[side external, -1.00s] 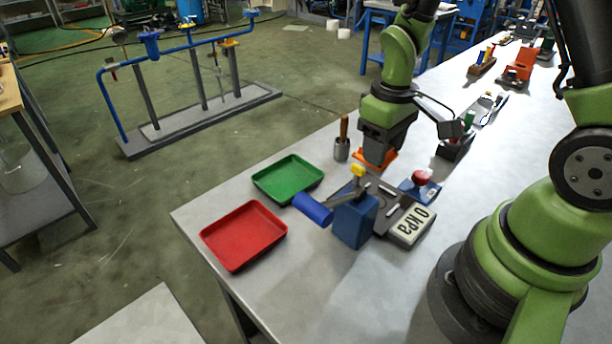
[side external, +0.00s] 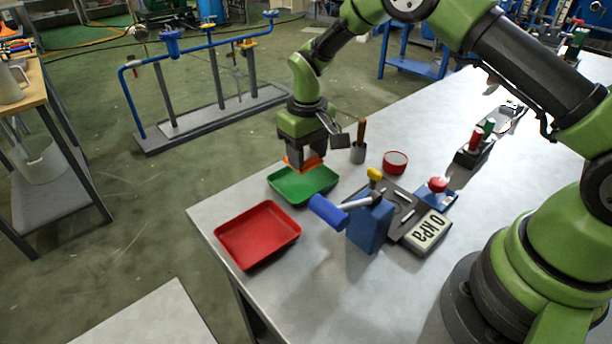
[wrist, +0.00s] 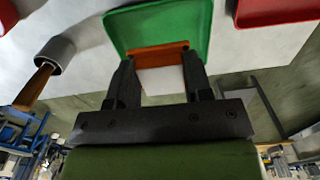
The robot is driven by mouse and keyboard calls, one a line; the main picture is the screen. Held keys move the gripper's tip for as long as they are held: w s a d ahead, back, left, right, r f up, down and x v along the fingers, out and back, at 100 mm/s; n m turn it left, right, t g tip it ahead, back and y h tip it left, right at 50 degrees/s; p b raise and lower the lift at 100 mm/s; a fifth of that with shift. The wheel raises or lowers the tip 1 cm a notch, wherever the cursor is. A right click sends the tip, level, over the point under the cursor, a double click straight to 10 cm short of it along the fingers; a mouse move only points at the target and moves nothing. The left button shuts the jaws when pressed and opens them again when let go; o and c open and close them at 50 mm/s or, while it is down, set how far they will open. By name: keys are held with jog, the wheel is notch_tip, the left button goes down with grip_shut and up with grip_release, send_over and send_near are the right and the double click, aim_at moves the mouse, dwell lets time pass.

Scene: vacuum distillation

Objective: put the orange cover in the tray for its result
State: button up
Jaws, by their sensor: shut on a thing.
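My gripper (side external: 302,162) is shut on the orange cover (side external: 304,164). In the side view it holds the cover over the back part of the green tray (side external: 318,187). The wrist view shows the orange cover (wrist: 160,53) between the two fingers, with the green tray (wrist: 158,22) beyond it. I cannot tell how high the cover is above the tray. The red tray (side external: 257,235) is empty, in front and to the left. The gauge block reads 0 kPa (side external: 427,231) at the right.
A blue block with a blue-handled valve (side external: 370,228) stands right of the trays. A grey cup with a wooden handle (side external: 358,153) stands behind the green tray. A round red-rimmed container (side external: 396,163) and a red button on a blue base (side external: 438,186) are farther right.

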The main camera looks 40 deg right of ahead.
aim_at(307, 187)
jog(key=shift+f, duration=2.75)
jog(key=o, duration=1.1)
jog(key=shift+f, duration=0.15)
notch_tip(307, 187, up, 12)
jog(key=shift+r, duration=0.25)
